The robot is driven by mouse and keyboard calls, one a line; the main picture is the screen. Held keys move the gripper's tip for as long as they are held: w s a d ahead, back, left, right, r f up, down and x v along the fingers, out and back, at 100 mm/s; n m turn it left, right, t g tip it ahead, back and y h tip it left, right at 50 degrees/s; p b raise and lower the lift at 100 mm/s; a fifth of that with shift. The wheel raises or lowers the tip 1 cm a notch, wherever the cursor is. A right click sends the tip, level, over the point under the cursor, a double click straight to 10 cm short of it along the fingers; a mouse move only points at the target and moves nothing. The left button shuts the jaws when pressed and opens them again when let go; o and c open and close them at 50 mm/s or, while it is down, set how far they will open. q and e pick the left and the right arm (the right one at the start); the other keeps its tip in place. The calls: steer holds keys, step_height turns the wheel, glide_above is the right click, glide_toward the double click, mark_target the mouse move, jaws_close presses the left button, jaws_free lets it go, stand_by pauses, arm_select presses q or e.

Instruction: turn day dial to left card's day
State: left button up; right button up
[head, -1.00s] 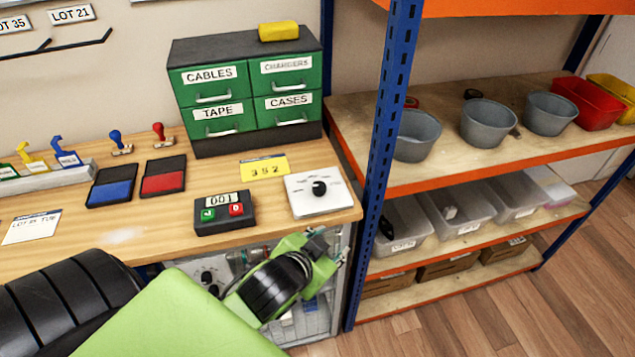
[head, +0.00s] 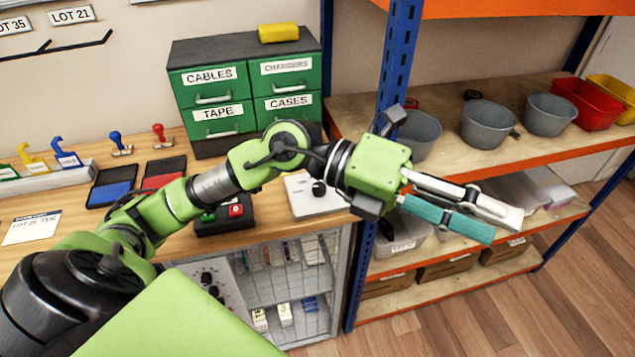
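The day dial is a white plate (head: 304,201) with a black knob (head: 319,188) at the bench's right front corner. My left wrist covers its right part, and its small labels are not readable. The left card (head: 32,228) is white, lies at the bench's left side and appears to read "LOT 21 TUE". My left gripper (head: 505,228) is past the dial to the right, in front of the shelf unit. Its teal and pale fingers look apart with nothing between them, pointing right and down. My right gripper is not in view.
A dark box with green and red buttons (head: 236,211) sits left of the dial, partly under my arm. Blue (head: 112,194) and red ink pads lie behind. Green drawers (head: 213,95) stand at the back. A blue shelf post (head: 397,60) rises beside the bench. Shelves hold grey bowls (head: 488,125).

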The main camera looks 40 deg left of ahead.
arm_select(q)
steer(key=w+a+f+y, duration=0.2)
steer(key=a+f+y, duration=0.4)
steer(key=a+f, duration=0.1)
steer(key=n+t+y, duration=0.2)
steer(key=n+y, duration=0.1)
steer(key=y, duration=0.8)
glide_toward(319, 187)
steer(key=p+x, duration=0.2)
steer(key=x, duration=0.6)
steer(key=shift+w+a+f, duration=0.1)
steer(key=shift+f, duration=0.05)
steer(key=shift+c, duration=0.3)
steer(key=c, duration=1)
